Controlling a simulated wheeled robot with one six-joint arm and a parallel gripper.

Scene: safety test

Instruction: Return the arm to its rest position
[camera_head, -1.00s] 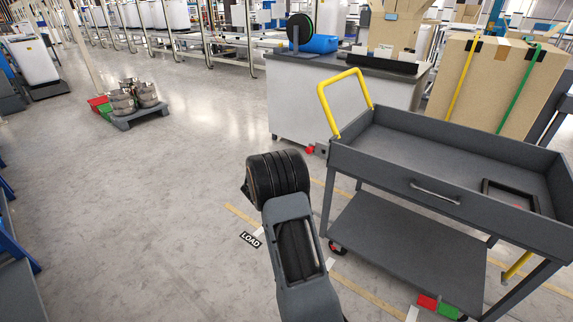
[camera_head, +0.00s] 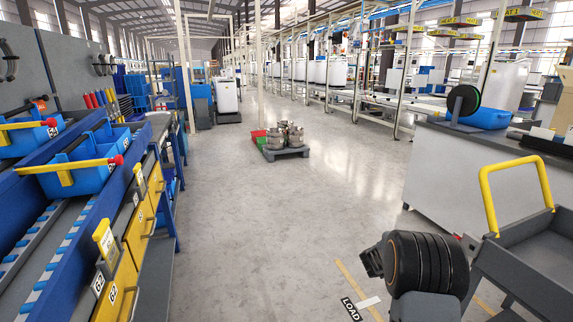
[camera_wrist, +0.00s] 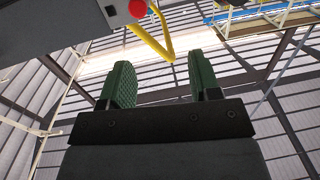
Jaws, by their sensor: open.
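My gripper (camera_wrist: 160,86) shows in the wrist view with its two green-padded fingers apart and nothing between them. Behind the fingers the wrist view shows the roof, so the gripper points upward. In the head view my arm is at the lower right, folded, beside the grey cart (camera_head: 535,255). The gripper's fingers cannot be made out clearly in the head view. In the wrist view a yellow handle (camera_wrist: 150,32) and a red knob (camera_wrist: 138,8) lie beyond the fingers, near the top.
A yellow-handled cart stands right of my arm. A grey-topped bench (camera_head: 450,180) is behind it. A pallet (camera_head: 286,153) with metal parts stands mid-floor. Blue bins (camera_head: 85,165) on a roller rack line the left. The floor between (camera_head: 255,235) is clear.

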